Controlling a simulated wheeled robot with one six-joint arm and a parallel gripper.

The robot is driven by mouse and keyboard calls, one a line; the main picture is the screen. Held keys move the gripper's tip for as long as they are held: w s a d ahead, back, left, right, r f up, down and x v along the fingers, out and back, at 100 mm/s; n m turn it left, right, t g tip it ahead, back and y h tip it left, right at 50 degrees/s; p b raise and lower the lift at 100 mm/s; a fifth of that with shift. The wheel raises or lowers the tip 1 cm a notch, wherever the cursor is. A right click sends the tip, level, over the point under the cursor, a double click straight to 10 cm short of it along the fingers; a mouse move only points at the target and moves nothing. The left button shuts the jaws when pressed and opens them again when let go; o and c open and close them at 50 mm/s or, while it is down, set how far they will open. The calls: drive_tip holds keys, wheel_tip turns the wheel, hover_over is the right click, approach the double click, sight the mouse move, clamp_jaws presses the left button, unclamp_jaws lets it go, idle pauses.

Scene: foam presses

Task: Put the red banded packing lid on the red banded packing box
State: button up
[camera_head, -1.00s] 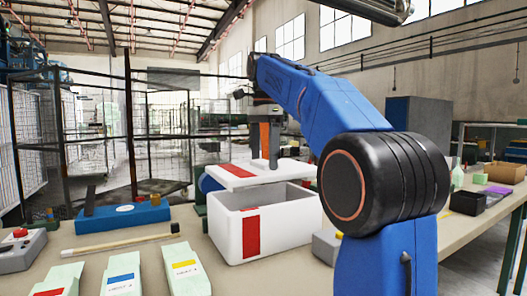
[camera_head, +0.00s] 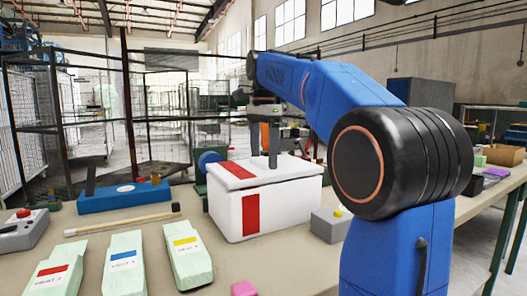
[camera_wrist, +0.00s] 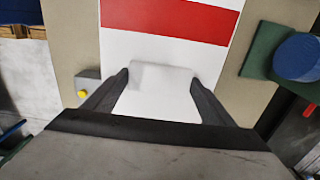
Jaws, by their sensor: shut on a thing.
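The white packing box (camera_head: 285,207) with a red band down its front stands on the table in the head view. The white lid (camera_head: 214,175) with a red band across its top lies over the box opening and hides the inside. The lid's band lines up roughly with the box's band. My gripper (camera_head: 266,163) is above the lid, shut on its raised handle. In the wrist view my gripper (camera_wrist: 160,90) has a finger on each side of the white handle (camera_wrist: 160,78), with the red band beyond it. I cannot tell whether the lid is fully seated.
A grey box with a yellow button (camera_head: 332,222) stands right of the packing box. A blue block (camera_head: 122,197), a wooden stick (camera_head: 118,222) and several pale green labelled packs (camera_head: 124,262) lie to the left. A pink block (camera_head: 244,288) is at the front.

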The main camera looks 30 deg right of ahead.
idle(0.3)
drive_tip(key=o, duration=1.1)
drive_tip(key=shift+r, duration=3.65)
